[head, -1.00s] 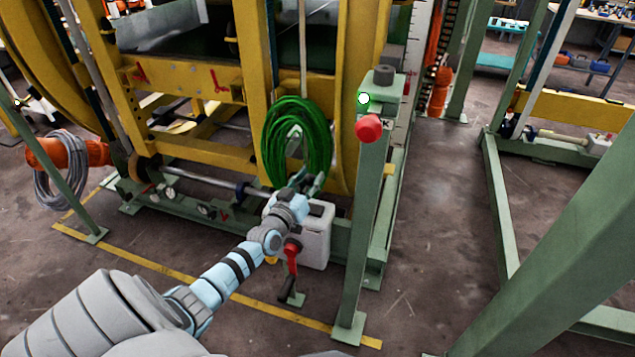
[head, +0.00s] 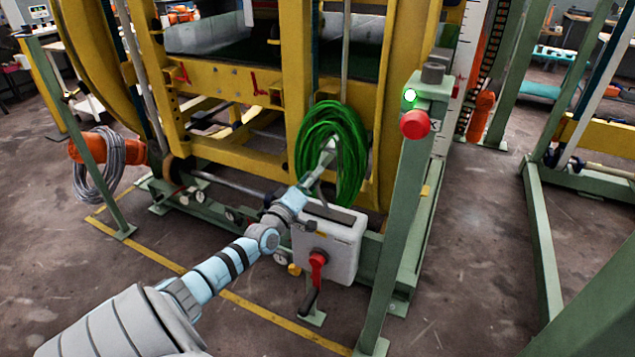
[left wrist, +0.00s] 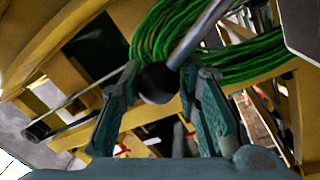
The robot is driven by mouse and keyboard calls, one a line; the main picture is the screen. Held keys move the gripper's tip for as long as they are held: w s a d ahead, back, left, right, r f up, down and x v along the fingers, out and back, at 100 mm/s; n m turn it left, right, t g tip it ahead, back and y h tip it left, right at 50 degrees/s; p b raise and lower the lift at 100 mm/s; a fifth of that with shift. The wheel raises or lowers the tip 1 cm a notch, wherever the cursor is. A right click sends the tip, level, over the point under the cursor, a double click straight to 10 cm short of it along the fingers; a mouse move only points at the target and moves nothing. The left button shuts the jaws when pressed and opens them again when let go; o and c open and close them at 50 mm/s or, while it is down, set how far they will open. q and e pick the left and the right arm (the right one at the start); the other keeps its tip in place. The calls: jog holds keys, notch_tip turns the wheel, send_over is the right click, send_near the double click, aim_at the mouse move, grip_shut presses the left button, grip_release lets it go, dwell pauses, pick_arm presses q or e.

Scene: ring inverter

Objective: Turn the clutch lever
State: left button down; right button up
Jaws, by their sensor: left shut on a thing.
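A grey rod (left wrist: 200,33) with a dark round knob (left wrist: 158,82) shows in the left wrist view; I take it for the clutch lever. My left gripper (left wrist: 165,85) has its two fingers on either side of the knob and is shut on it. In the head view, the left gripper (head: 327,152) is in front of the hanging green cable coil (head: 352,170), above the white box. The lever is hard to make out there, against the coil and the fingers. My right gripper is not in view.
A white box (head: 342,235) with a red-and-black handle (head: 318,264) stands below the gripper. A green post (head: 393,235) with a red button (head: 415,124) rises to the right. The yellow frame (head: 240,92) is behind.

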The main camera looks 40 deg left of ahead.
pick_arm(q)
jog(key=shift+s+a+f+n, duration=0.15)
jog(key=shift+f+n, duration=0.2)
jog(key=shift+n, duration=0.05)
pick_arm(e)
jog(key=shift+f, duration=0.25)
pick_arm(q)
jog(key=c, duration=1.5)
grip_release()
jog(key=shift+o, duration=1.4)
jog(key=shift+r, duration=0.15)
jog(key=v, duration=1.2)
